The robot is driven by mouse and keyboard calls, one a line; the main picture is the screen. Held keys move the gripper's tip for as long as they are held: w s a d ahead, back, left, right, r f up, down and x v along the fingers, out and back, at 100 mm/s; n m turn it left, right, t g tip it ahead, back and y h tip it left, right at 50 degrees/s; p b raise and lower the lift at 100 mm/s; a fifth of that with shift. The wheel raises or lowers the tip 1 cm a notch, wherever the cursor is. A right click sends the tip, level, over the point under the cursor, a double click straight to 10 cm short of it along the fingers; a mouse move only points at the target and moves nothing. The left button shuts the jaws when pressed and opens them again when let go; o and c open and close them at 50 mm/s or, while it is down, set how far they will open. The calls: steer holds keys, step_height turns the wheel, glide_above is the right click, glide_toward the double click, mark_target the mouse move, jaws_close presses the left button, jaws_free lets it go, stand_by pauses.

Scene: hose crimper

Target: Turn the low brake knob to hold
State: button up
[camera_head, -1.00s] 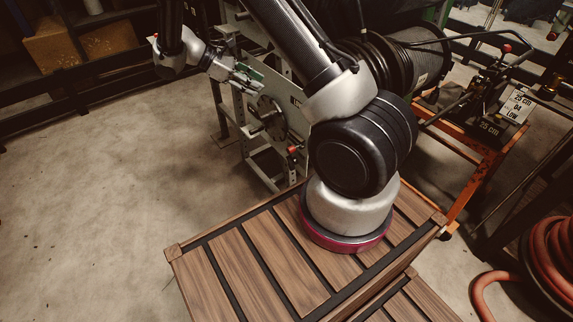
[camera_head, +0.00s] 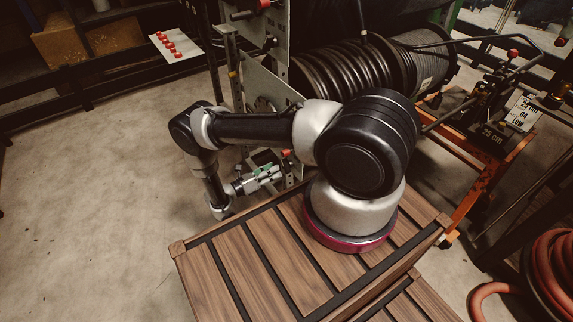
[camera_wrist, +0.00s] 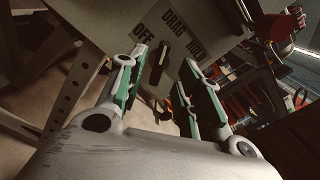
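The low brake knob (camera_wrist: 160,60) is a dark, elongated knob on a grey plate in the wrist view. OFF, DRAG and HOLD are printed around it. It stands roughly upright in the picture; which label it points to is unclear. My gripper (camera_wrist: 165,62) is open, with one green-padded finger on each side of the knob in the picture. I see no clear contact, and cannot tell whether the fingertips reach around it. In the head view my gripper (camera_head: 279,170) is low beside the machine frame, and the knob cannot be made out there.
A red-tipped part (camera_head: 287,153) is close to my gripper in the head view. The black hose reel (camera_head: 345,75) is above and behind. A perforated grey post (camera_wrist: 75,80) stands left of the fingers in the wrist view. Open floor (camera_head: 100,200) lies to the left.

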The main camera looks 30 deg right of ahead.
mark_target(285, 165)
steer(key=d, duration=0.6)
steer(key=shift+w+d, duration=0.1)
steer(key=shift+d, duration=0.2)
steer(key=shift+c, duration=0.4)
steer(key=c, duration=0.6)
